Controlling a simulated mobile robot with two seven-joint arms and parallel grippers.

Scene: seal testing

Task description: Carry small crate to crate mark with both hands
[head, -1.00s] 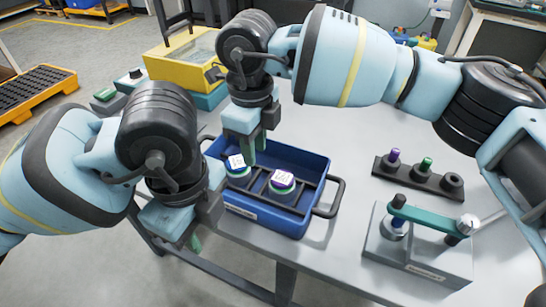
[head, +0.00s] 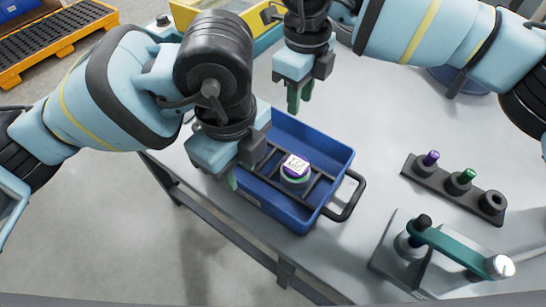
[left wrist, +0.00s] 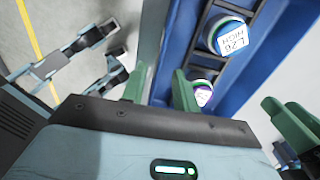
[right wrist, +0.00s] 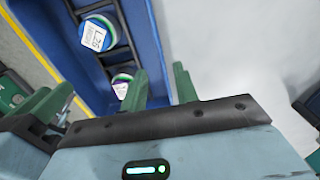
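The blue small crate (head: 325,205) stands on the grey table and holds labelled jars in a black rack. One jar (head: 295,170) shows in the head view; the left wrist view shows two. My left gripper (head: 232,180) is low at the crate's near left side and hides that part. In the left wrist view its fingers (left wrist: 160,88) are apart beside the crate wall. My right gripper (head: 299,97) is over the crate's far wall. In the right wrist view its fingers (right wrist: 159,88) are apart, with the wall edge between them. Contact cannot be told. I cannot make out the crate mark.
A black rack (head: 455,188) with a purple and a green plug stands to the right. A lever fixture (head: 440,255) is in front of it. A yellow-framed box (head: 225,10) is at the back. The table right of the crate is mostly clear.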

